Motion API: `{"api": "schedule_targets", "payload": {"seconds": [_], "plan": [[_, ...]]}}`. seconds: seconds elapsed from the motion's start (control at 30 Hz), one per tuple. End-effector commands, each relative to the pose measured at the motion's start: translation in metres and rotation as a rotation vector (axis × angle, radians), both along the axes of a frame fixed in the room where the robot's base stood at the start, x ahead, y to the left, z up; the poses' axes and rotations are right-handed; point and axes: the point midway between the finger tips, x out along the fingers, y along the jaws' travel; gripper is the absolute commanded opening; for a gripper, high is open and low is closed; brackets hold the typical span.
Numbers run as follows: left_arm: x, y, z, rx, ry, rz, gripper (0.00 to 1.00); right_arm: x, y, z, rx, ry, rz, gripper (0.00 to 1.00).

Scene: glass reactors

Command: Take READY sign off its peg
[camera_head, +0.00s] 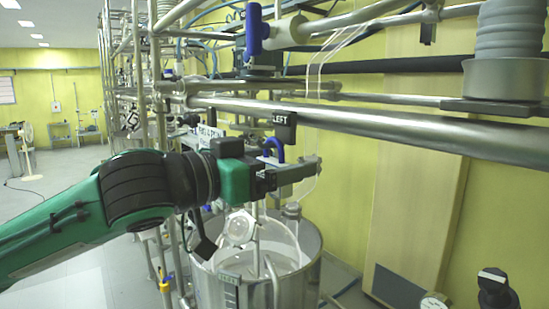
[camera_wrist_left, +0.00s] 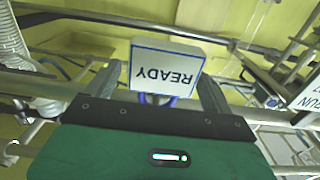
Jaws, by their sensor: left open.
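The READY sign (camera_wrist_left: 168,68) is a white block with a blue border, and its lettering is upside down in the left wrist view. My left gripper (camera_wrist_left: 163,88) is open, with one finger on each side of the sign. I cannot tell whether the fingers touch it. A blue loop (camera_wrist_left: 145,98) shows at the sign's near edge; the peg is not clearly visible. The sign's face is not readable there. My right gripper is not in view.
A thick steel pipe (camera_head: 390,122) runs above and behind my left gripper. A steel vessel (camera_head: 312,262) with glass parts stands below it. Another white sign (camera_head: 211,132) hangs to the left, near upright pipes. Open floor (camera_head: 75,190) lies at the far left.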

Motion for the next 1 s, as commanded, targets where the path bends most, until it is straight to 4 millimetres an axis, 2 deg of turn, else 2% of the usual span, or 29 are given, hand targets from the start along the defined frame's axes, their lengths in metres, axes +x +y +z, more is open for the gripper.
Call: {"api": "schedule_targets", "payload": {"seconds": [0.07, 0.37, 0.6, 1.0], "plan": [[0.0032, -0.0051, 0.0019, 0.0, 0.0, -0.002, 0.85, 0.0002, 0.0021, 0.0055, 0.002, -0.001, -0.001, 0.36], [0.0052, -0.0071, -0.0005, 0.0, -0.001, 0.0, 0.85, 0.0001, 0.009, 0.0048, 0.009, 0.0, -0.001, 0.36], [0.0051, -0.007, -0.0003, 0.0, -0.001, 0.0, 0.38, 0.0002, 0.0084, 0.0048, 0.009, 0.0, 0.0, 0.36], [0.0051, -0.0069, 0.0022, -0.001, -0.002, 0.001, 0.37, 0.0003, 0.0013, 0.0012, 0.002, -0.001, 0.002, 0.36]]}}
